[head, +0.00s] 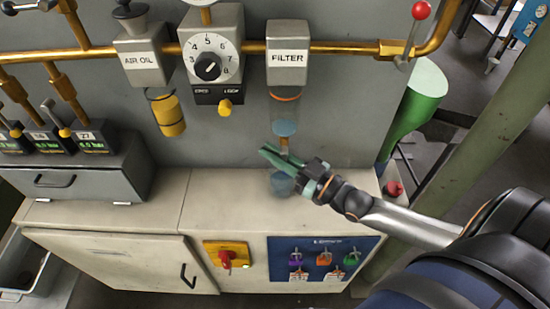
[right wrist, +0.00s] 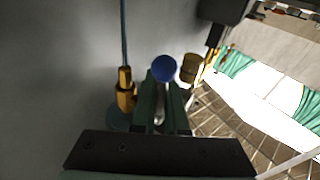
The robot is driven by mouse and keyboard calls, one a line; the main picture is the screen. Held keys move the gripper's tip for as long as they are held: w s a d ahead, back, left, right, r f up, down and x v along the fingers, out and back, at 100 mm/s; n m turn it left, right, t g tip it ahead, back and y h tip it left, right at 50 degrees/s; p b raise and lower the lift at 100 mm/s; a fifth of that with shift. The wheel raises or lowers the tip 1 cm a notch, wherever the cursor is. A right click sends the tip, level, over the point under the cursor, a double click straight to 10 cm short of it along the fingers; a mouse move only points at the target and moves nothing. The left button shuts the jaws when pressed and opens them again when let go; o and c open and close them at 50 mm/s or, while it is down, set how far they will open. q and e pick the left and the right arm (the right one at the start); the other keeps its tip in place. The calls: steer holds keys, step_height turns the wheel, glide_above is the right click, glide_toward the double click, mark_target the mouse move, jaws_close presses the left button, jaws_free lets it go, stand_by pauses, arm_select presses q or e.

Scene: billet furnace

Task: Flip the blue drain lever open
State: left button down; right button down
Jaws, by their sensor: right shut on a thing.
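The filter unit (head: 287,55), labelled FILTER, hangs on the brass pipe with a clear bowl (head: 286,112) holding blue liquid. My right gripper (head: 272,153) reaches in from the right, just below this bowl. In the right wrist view its green fingers (right wrist: 162,100) are shut around the pale stem of the blue drain lever (right wrist: 164,68), whose round blue knob shows at the fingertips. In the head view the lever is hidden by the gripper. My left gripper is in neither view.
Brass fittings (right wrist: 125,92) stand close beside the fingers. A yellow-bowled AIR OIL unit (head: 168,112) and a dial (head: 208,66) are to the left.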

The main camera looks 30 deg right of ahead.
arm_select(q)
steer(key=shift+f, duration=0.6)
arm_select(e)
steer(key=shift+a+r+m+t+y, duration=0.1)
steer(key=shift+r+m+t+y, duration=0.05)
steer(key=shift+m+t+y, duration=0.2)
steer(key=c, duration=1.2)
jaws_free()
steer(key=shift+c, duration=0.2)
arm_select(q)
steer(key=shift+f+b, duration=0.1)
steer(key=shift+b, duration=0.2)
arm_select(e)
steer(key=v, duration=1.2)
steer(key=shift+s, duration=0.2)
